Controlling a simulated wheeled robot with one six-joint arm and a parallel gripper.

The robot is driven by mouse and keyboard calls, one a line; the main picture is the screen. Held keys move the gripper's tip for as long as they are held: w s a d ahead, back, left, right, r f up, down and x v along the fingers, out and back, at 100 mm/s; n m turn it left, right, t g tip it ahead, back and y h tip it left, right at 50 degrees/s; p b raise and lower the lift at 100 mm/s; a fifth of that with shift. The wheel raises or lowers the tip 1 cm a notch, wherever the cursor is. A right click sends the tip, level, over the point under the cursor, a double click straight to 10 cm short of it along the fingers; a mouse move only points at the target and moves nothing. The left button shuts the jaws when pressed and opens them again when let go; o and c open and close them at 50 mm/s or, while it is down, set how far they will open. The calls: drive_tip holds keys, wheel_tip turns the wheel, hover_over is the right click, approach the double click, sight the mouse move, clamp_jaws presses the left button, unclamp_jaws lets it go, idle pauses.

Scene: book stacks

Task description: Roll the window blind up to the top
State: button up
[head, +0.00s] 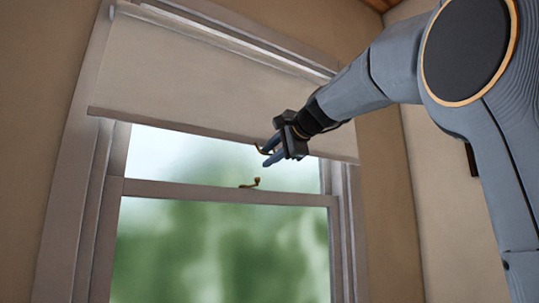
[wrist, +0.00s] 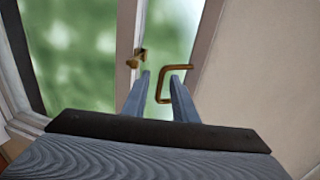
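The cream window blind (head: 200,78) hangs over the upper part of the window, with its bottom bar (head: 150,121) above the middle rail. It also shows at the right of the wrist view (wrist: 255,80). A bent brass pull handle (wrist: 162,84) sits at the blind's lower edge; in the head view the handle (head: 262,149) is partly hidden by my fingers. My gripper (head: 265,156) is at the handle, with its fingers apart. In the wrist view my gripper (wrist: 162,76) has the handle's outer part between the fingertips; the right finger overlaps its loop. I cannot tell whether they touch.
A brass sash latch (head: 250,184) stands on the window's middle rail (head: 200,190), just below my gripper; it also shows in the wrist view (wrist: 136,58). The window frame (head: 75,180) borders the glass. A roller housing (head: 230,35) runs along the top.

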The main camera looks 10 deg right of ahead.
clamp_jaws()
idle(1.4)
